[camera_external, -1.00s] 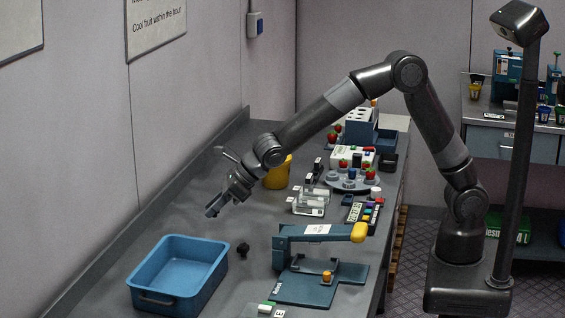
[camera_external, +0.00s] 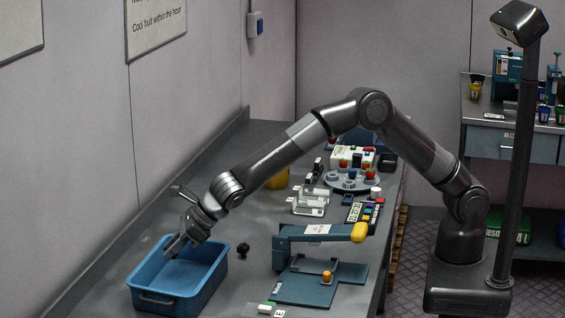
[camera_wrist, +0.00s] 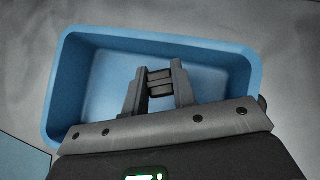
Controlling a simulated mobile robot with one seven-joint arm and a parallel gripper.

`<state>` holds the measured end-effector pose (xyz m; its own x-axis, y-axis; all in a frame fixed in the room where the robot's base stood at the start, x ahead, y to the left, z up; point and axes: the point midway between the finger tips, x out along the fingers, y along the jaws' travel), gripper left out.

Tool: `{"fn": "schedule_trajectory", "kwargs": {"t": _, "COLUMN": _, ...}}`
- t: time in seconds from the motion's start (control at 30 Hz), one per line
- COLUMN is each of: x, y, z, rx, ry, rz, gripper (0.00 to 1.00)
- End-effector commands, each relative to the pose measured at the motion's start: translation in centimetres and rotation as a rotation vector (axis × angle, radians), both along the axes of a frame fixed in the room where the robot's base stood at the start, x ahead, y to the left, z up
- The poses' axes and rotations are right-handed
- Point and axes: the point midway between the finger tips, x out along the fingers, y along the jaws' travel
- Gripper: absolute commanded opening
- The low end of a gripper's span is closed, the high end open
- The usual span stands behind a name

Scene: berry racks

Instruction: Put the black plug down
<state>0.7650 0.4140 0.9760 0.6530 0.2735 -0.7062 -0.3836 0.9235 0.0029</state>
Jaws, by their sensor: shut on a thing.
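My gripper (camera_external: 176,246) points down over the blue tray (camera_external: 204,284), its fingertips around the height of the rim. In the wrist view my gripper (camera_wrist: 158,82) is shut on a small dark piece, the black plug (camera_wrist: 160,84), which sits between the two fingers. I cannot tell the exact gap between plug and floor.
A black knob-like piece (camera_external: 243,250) stands on the bench just right of the tray. Further right is a blue lever press (camera_external: 283,246) with a yellow handle end. Clear stands, a round fruit plate and boxes stand farther back. The wall runs along the left.

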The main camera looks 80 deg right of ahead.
Motion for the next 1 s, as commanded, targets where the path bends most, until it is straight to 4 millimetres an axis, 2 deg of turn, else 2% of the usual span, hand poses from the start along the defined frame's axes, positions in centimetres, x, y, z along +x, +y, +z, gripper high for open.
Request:
{"fn": "schedule_trajectory", "kwargs": {"t": 0.1, "x": 0.0, "y": 2.0, "z": -1.2, "rx": 0.0, "ry": 0.001, "rz": 0.001, "gripper": 0.0}}
{"fn": "schedule_trajectory", "kwargs": {"t": 0.23, "x": 0.1, "y": 2.8, "z": -1.7, "rx": -0.001, "ry": 0.0, "rz": -0.001, "gripper": 0.0}}
{"fn": "schedule_trajectory", "kwargs": {"t": 0.37, "x": 0.0, "y": 2.9, "z": -2.6, "rx": -0.002, "ry": 0.001, "rz": 0.0, "gripper": 0.0}}
{"fn": "schedule_trajectory", "kwargs": {"t": 0.6, "x": 0.0, "y": 2.9, "z": -5.7, "rx": -0.001, "ry": 0.001, "rz": -0.001, "gripper": 0.0}}
{"fn": "schedule_trajectory", "kwargs": {"t": 0.97, "x": 0.1, "y": 2.8, "z": -6.1, "rx": 0.001, "ry": 0.0, "rz": -0.001, "gripper": 0.0}}
{"fn": "schedule_trajectory", "kwargs": {"t": 1.0, "x": 0.1, "y": 2.8, "z": -6.0, "rx": 0.001, "ry": -0.001, "rz": -0.001, "gripper": 0.28}}
